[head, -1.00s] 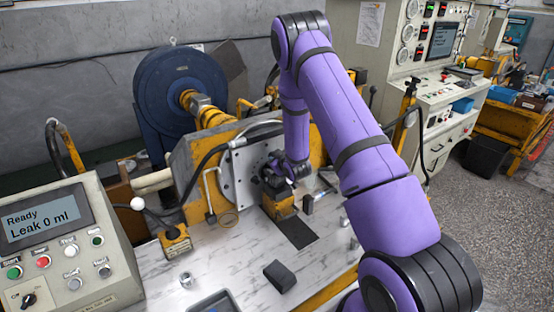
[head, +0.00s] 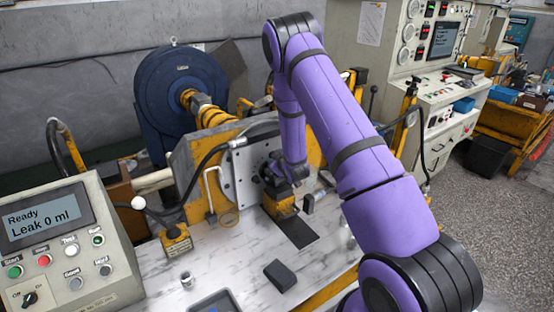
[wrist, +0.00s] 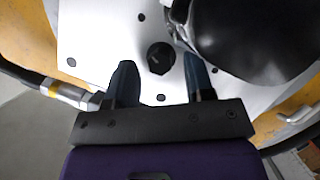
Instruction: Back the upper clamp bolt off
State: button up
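A black round bolt head (wrist: 160,58) with a slot-like mark shows against the pale mounting plate (wrist: 88,30) in the wrist view. I take it for the upper clamp bolt. My gripper (wrist: 160,62) is open, with one finger on each side of the bolt head and visible gaps to both. I cannot tell how far the fingertips are from the plate. A large dark rounded body (wrist: 255,38), seemingly the motor, is close by the right finger. In the head view my gripper is at the plate (head: 239,168), and my arm hides the bolt.
A yellow block (head: 281,208) stands below the plate on the bench (head: 225,262). A hose with a metal fitting (wrist: 62,92) runs left of the gripper. A control box (head: 55,245) reads "Ready, Leak 0 ml". A black block (head: 280,275) lies on the bench front.

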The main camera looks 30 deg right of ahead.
jog(key=v, duration=1)
jog(key=shift+s, duration=0.35)
jog(key=shift+r, duration=0.1)
